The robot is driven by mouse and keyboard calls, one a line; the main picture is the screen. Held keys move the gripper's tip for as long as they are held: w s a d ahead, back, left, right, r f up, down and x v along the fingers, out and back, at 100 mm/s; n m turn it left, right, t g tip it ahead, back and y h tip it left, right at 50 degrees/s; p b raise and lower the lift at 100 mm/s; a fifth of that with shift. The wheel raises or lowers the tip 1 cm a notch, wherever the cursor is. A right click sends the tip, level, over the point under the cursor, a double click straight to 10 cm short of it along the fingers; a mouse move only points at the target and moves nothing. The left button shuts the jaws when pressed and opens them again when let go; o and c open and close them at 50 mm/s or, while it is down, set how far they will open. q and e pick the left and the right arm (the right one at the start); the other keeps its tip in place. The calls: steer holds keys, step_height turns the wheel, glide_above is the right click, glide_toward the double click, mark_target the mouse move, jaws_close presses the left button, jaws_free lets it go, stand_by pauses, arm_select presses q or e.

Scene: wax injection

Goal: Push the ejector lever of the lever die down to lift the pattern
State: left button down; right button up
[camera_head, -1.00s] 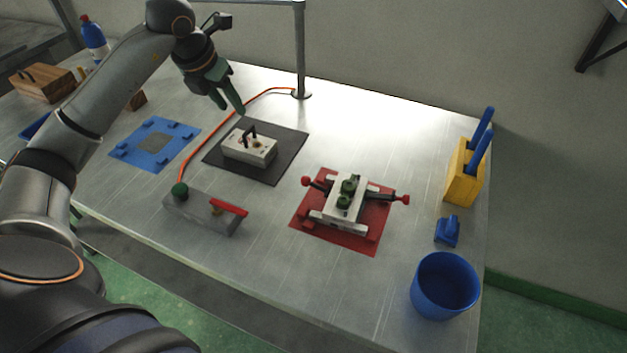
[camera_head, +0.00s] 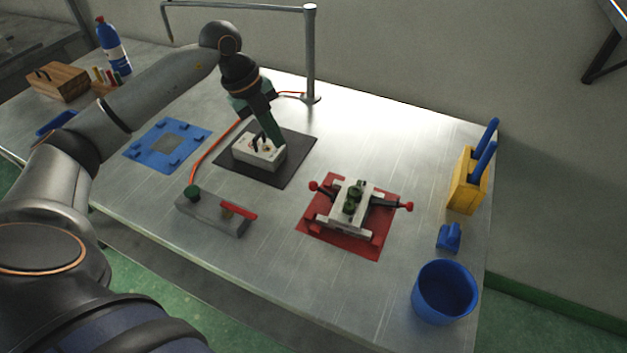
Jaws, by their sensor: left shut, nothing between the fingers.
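The lever die (camera_head: 254,158) is a pale block with a small dark upright piece on top, on a dark square mat. My left gripper (camera_head: 276,139) is shut and empty. Its dark green fingers point down at the die's far right side, and they seem to be at or just above its top. Whether they touch the ejector lever cannot be told, as the fingers and the small size hide it. The pattern cannot be made out clearly. My right gripper is not in view.
A red mat (camera_head: 375,249) with a clamped pale die stands to the right. A grey block (camera_head: 208,211) with a red lever and green knob is in front, joined to an orange hose (camera_head: 205,155). A blue mat (camera_head: 141,158) lies left. A blue bucket (camera_head: 419,300) stands front right.

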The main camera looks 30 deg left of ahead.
mark_target(323, 190)
arm_select(q)
steer(key=d+n, duration=0.1)
steer(key=n, duration=0.1)
steer(key=d+n+g+h+p, duration=0.1)
steer(key=n, duration=0.2)
steer(key=d+f+n+h, duration=0.1)
steer(key=d+n, duration=0.1)
steer(key=shift+s+d+n, duration=0.1)
steer(key=shift+s+n, duration=0.2)
steer(key=shift+s, duration=0.05)
steer(key=shift+f, duration=0.15)
steer(key=b+x, duration=0.5)
steer(key=x, duration=0.1)
steer(key=shift+f, duration=0.1)
steer(key=shift+d+f+b, duration=0.2)
steer(key=shift+f+b, duration=0.05)
steer(key=shift+b, duration=0.3)
